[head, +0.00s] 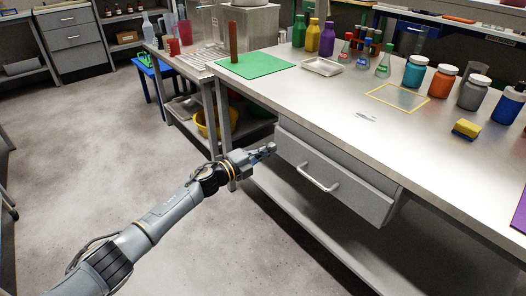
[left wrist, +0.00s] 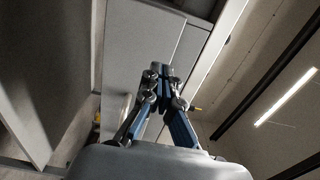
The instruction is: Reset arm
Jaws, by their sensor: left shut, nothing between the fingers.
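My left arm reaches in from the lower left in the head view. My left gripper (head: 268,150) is shut and empty, near the left end of the drawer (head: 325,175) under the bench. It cannot be told whether it touches the drawer front. In the left wrist view my left gripper (left wrist: 159,72) shows its fingertips together, with grey panels behind them. My right gripper is in neither view.
The metal bench (head: 330,98) holds a green mat (head: 255,66), a small tray (head: 322,66), flasks, several lidded jars and a yellow sponge (head: 466,128). The drawer has a protruding handle (head: 318,178). Open floor (head: 90,160) lies to the left.

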